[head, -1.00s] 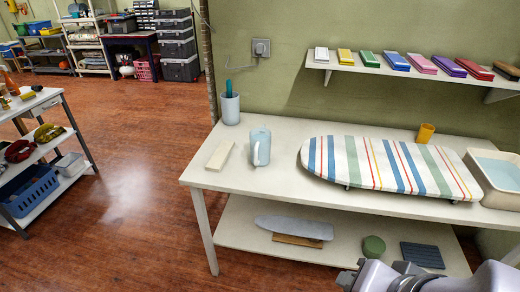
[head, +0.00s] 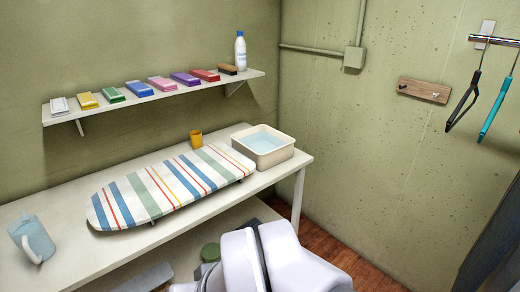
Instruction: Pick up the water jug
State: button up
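The water jug (head: 33,240) is a light blue, see-through jug with a pale handle. It stands upright on the white table (head: 60,270), at the far left of the head view, left of the striped ironing board. Part of my own arm shows at the bottom middle, well to the right of the jug. My gripper's fingers are not visible in the head view.
A striped ironing board (head: 170,187) lies on the table. A cream basin (head: 263,147) of water and an orange cup (head: 196,138) stand behind it. A wall shelf (head: 155,97) above holds coloured boxes and a bottle (head: 240,52). Hangers (head: 495,100) hang at right.

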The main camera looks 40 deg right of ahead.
aim_at(28, 232)
jog(key=i+j+u, duration=0.1)
jog(key=j, duration=0.35)
jog(key=i+j+u, duration=0.1)
jog(key=i+j, duration=0.2)
jog(key=j, duration=0.15)
jog(key=i+j, duration=0.25)
jog(key=j, duration=0.2)
jog(key=i+j+u, duration=0.15)
jog(key=j, duration=0.3)
jog(key=i+j+u, duration=0.1)
jog(key=i+j, duration=0.25)
